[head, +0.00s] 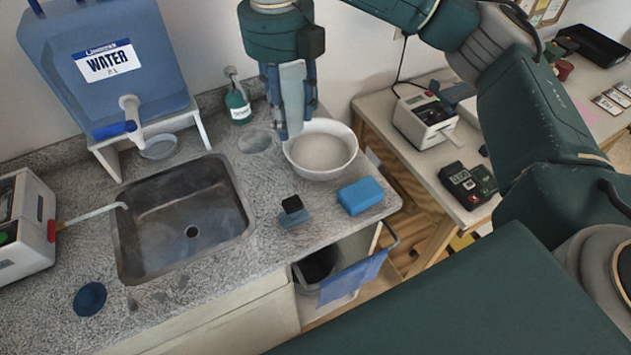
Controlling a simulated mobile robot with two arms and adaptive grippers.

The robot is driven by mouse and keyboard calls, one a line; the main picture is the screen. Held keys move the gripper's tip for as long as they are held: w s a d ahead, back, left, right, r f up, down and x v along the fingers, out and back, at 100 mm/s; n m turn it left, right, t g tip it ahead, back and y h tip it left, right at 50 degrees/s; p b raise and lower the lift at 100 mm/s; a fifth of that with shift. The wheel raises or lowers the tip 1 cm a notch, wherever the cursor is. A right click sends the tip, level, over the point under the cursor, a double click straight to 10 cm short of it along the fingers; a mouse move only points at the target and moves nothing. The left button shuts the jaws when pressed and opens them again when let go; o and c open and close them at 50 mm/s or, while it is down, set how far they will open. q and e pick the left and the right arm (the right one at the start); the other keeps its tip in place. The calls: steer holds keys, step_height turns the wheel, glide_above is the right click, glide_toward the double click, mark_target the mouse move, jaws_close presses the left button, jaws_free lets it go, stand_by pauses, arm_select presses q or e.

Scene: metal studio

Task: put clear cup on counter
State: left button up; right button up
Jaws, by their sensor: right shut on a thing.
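My right gripper (291,130) points down at the left rim of a round, whitish bowl (335,160) and is shut on that rim. The exact contact is partly hidden by the fingers. The bowl sits upright at the back right of the speckled grey counter (225,285); I cannot tell whether it touches the surface. A faint clear round cup or dish (256,142) is on the counter just left of the fingers. Another clear shallow round vessel (159,147) is under the water tap. My left gripper is not in view.
The sink (185,215) is left of centre, with a blue water tank (105,60) on a white stand behind it. A green bottle (238,105), a blue sponge (360,196) and a small dark-topped block (293,210) are near.

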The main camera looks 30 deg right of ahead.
steer(key=m, duration=0.3)
steer(key=shift+w+a+r, duration=0.15)
steer(key=shift+w+a, duration=0.05)
steer(key=shift+m, duration=0.6)
steer(key=shift+f, duration=0.4)
steer(key=p, duration=0.4)
glide_above(293, 191)
step_height(293, 191, down, 14)
steer(key=shift+f, duration=0.2)
step_height(293, 191, down, 5)
steer(key=shift+r+p, duration=0.2)
steer(key=shift+p, duration=0.2)
steer(key=shift+f, duration=0.1)
